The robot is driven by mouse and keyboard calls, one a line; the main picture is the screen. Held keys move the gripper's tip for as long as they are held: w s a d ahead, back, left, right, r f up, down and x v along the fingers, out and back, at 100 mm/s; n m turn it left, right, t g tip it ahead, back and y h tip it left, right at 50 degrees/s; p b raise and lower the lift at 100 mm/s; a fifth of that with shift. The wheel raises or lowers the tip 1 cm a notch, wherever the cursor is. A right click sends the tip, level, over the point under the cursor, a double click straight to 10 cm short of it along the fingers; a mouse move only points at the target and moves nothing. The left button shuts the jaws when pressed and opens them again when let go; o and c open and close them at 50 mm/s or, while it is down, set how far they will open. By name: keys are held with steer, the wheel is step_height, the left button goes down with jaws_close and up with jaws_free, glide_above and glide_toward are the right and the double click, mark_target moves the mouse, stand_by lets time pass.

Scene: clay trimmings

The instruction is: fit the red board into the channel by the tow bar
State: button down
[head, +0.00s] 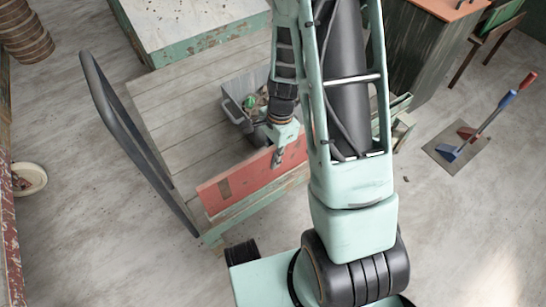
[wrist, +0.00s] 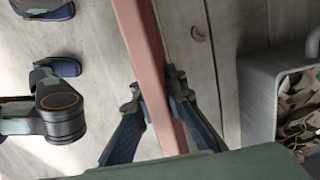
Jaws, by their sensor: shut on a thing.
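The red board (head: 232,183) stands on its long edge along the near side of a wooden-decked cart (head: 170,120). A darker patch marks its left part. My gripper (head: 277,158) is shut on the board from above, right of its middle. In the wrist view the board (wrist: 142,40) runs between my two fingers (wrist: 160,100), one against each face. A worn wooden rail (head: 250,205) lies just below the board on the cart's near edge. I cannot tell whether the board sits in a channel or just above it.
A grey bin (head: 235,108) with scraps stands on the deck behind the board; it also shows in the wrist view (wrist: 262,95). A dark curved bar (head: 128,135) rises at the cart's left end. A worn-topped table (head: 190,22) stands behind. Floor at left is mostly clear.

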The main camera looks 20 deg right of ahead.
steer(key=shift+f+b, duration=1.1)
steer(key=shift+f, duration=1.15)
steer(key=c, duration=1.9)
jaws_free()
steer(key=r, duration=0.4)
steer(key=d+r, duration=0.1)
steer(key=r, duration=0.7)
steer(key=shift+w+d, duration=0.15)
steer(key=shift+w, duration=0.05)
